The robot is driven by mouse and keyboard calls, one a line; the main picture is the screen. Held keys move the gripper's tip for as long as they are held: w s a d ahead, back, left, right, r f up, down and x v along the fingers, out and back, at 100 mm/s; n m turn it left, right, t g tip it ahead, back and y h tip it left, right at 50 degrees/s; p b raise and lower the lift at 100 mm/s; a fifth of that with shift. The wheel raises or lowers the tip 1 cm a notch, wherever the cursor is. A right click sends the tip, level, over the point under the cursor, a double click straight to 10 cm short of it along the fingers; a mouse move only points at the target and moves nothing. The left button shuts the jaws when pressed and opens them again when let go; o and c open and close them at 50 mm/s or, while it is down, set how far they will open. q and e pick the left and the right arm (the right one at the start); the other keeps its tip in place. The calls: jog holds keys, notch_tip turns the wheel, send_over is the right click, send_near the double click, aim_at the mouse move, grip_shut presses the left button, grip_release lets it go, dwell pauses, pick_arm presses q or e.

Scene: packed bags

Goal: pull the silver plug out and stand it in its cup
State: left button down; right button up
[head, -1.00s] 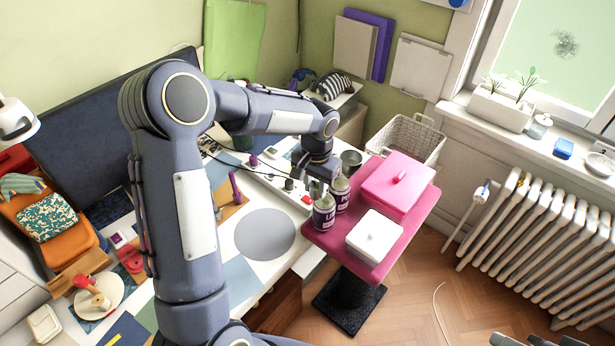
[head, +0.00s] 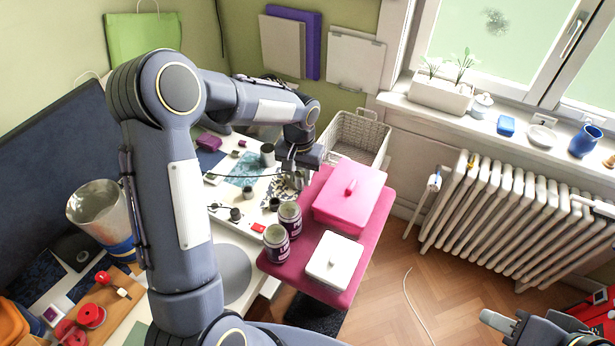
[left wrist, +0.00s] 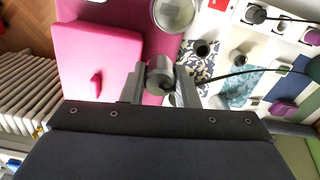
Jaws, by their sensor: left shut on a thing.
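My left gripper (head: 297,165) is shut on the silver plug (left wrist: 160,72), a short grey cylinder between the fingers in the left wrist view. A black cord (left wrist: 238,72) runs from it to the right. The plug is held clear of the white power strip (head: 247,222), which still carries dark plugs (left wrist: 255,14). A dark-mouthed grey cup (left wrist: 203,49) stands on a patterned cloth, beside and apart from the held plug. Another grey cup (head: 267,155) stands farther back on the desk. My right gripper (head: 497,320) is partly in view at bottom right; its jaws are unclear.
The pink stand (head: 300,283) holds a pink lidded box (head: 350,200), a white lidded box (head: 334,260) and two jars (head: 277,245). A white basket (head: 357,137) is behind it. A radiator (head: 510,215) lies right. The floor between is mostly free.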

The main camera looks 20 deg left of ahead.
pick_arm(q)
jog(key=w+a+f+b, duration=0.1)
jog(key=a+f+b, duration=0.1)
jog(key=a, duration=0.5)
jog(key=w+a+f+b, duration=0.2)
jog(key=a+f, duration=0.2)
jog(key=a, duration=0.3)
jog(key=w+a+f+n+b, duration=0.1)
jog(key=a+f, duration=0.3)
jog(key=a, duration=0.4)
jog(key=shift+w+b, duration=0.6)
jog(key=shift+b, duration=0.25)
jog(key=shift+a+f, duration=0.1)
jog(key=shift+f, duration=0.05)
jog(key=shift+f+b, duration=2.05)
jog(key=shift+f, duration=0.75)
jog(key=shift+f+b, duration=1.5)
jog(key=shift+f, duration=0.45)
jog(key=c, duration=1)
grip_release()
jog(key=shift+c, duration=0.2)
